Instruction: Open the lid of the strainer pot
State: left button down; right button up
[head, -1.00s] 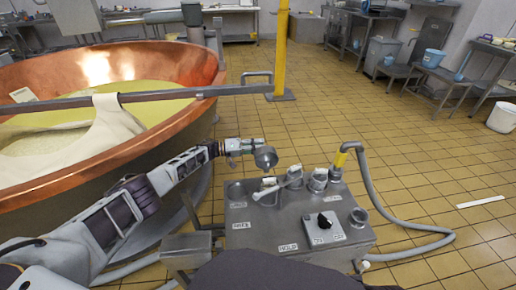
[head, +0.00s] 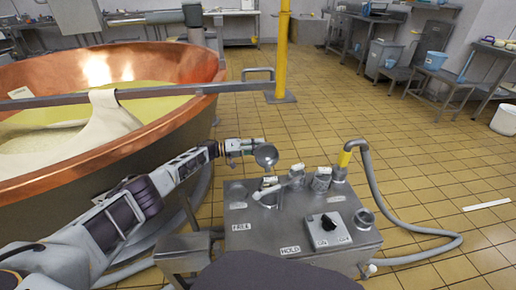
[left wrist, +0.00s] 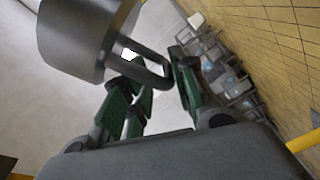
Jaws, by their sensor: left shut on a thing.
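My left gripper (head: 254,147) reaches in from the left above the grey metal station. It is shut on a loop handle of a round grey metal piece (head: 266,156), which looks like the lid of the strainer pot. In the left wrist view the green fingers (left wrist: 150,85) close around the loop, and the metal piece (left wrist: 85,38) hangs beside them, tilted. In the head view it is raised above the station top, apart from it. Below it are a round opening (head: 237,192) and a fitting with a pale lever (head: 266,190). My right gripper is out of view.
The grey station (head: 265,228) carries a knob panel (head: 327,230) and round fittings at its back edge. A grey hose (head: 400,230) curves off to the right. A large copper vat (head: 150,150) stands left, close to my arm.

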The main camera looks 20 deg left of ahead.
pick_arm(q)
jog(key=shift+s+d+f, duration=0.25)
jog(key=shift+s+f, duration=0.15)
jog(key=shift+f, duration=0.3)
jog(key=c, duration=1.5)
grip_release()
jog(key=shift+a, duration=0.2)
jog(key=shift+v, duration=1)
jog(key=v, duration=0.3)
jog(key=r+v, duration=0.1)
jog(key=v, duration=0.1)
jog(key=shift+a, duration=0.25)
jog(key=shift+w, duration=0.1)
